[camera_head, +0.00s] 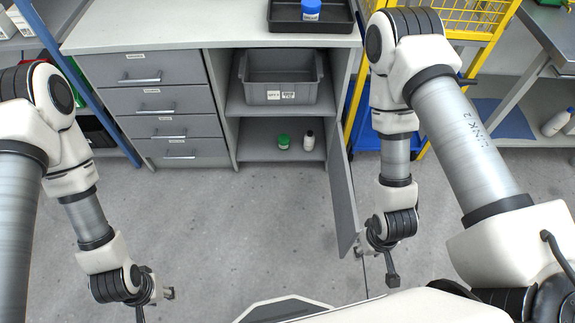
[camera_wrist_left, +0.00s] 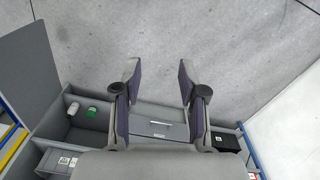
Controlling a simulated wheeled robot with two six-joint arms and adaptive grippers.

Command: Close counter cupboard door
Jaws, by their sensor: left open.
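The counter cupboard door (camera_head: 343,190) is a grey panel, hinged on the right side of the cupboard and swung wide open toward me. In the left wrist view the door (camera_wrist_left: 28,68) shows at the left. The open cupboard (camera_head: 232,138) has two levels, with a grey bin (camera_head: 281,90) above and a green-lidded jar (camera_head: 284,142) and a small white bottle (camera_head: 308,140) below. My left gripper (camera_head: 156,300) is low at the left, away from the door; its fingers (camera_wrist_left: 160,85) are apart and empty. My right gripper (camera_head: 380,258) is beside the door's outer side; its fingers are unclear.
Grey drawers (camera_head: 156,106) left of the cupboard are shut. A black tray (camera_head: 311,22) with a blue-lidded jar (camera_head: 311,9) stands on the counter (camera_head: 200,25). A yellow rack (camera_head: 484,18) stands right of the counter. The floor (camera_head: 240,225) before the cupboard is clear.

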